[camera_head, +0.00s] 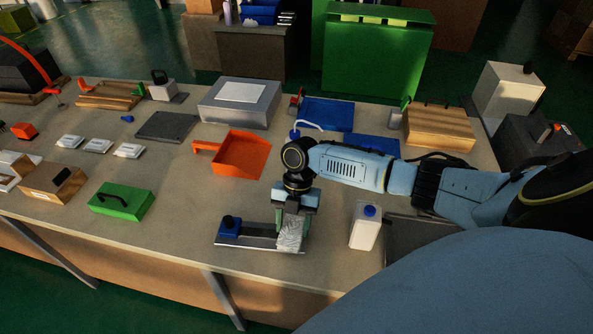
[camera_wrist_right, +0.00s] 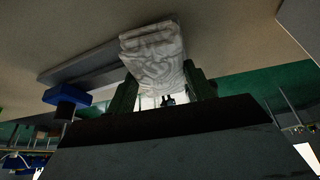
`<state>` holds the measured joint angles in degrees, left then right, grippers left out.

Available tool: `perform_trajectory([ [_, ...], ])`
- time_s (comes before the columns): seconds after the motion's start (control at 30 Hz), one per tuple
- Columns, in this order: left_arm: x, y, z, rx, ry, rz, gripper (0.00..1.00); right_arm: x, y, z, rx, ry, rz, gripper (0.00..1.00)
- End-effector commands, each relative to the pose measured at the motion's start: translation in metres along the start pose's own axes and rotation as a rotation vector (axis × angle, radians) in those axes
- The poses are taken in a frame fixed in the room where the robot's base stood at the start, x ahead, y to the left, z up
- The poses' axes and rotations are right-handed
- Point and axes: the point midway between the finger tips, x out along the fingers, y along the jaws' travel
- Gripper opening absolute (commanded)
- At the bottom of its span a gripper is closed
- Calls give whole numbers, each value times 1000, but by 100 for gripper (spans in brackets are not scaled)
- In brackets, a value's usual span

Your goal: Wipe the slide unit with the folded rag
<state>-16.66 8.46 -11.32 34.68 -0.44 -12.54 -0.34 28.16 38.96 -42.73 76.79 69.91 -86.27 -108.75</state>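The slide unit is a flat grey rail (camera_head: 258,241) with a blue carriage (camera_head: 229,227) at its left end, near the bench's front edge. My right gripper (camera_head: 293,209) points down over the rail's right end and is shut on the folded rag (camera_head: 290,234), which is whitish and creased. In the right wrist view the rag (camera_wrist_right: 152,50) sits between the two dark fingers (camera_wrist_right: 163,88) and overlaps the rail (camera_wrist_right: 85,64), with the blue carriage (camera_wrist_right: 67,95) to the left. Whether the rag touches the rail is unclear. My left gripper is not in view.
A white bottle with a blue cap (camera_head: 366,226) stands right of the gripper. A green case (camera_head: 121,201) lies to the left, and an orange dustpan (camera_head: 240,154) lies behind. The bench top between the green case and the slide unit is clear.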

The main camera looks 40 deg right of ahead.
Motion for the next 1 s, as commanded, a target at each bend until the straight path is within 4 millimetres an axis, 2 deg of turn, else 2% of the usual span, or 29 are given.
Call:
perform_trajectory([
  [0.03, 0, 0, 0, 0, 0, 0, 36, 0, 0, 0, 0, 0, 0, 41],
  [0.13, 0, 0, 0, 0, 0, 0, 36, 0, 0, 0, 0, 0, 0, 28],
  [0.17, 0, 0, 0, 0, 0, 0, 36, 0, 0, 0, 0, 0, 0, 27],
  [0.43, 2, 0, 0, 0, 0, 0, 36, 1, 4, 0, -1, 0, 1, 27],
  [0.8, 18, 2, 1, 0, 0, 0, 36, 4, 38, -5, -2, 0, 2, 27],
  [1.0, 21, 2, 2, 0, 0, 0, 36, 4, 46, -6, 0, -1, 1, 27],
])
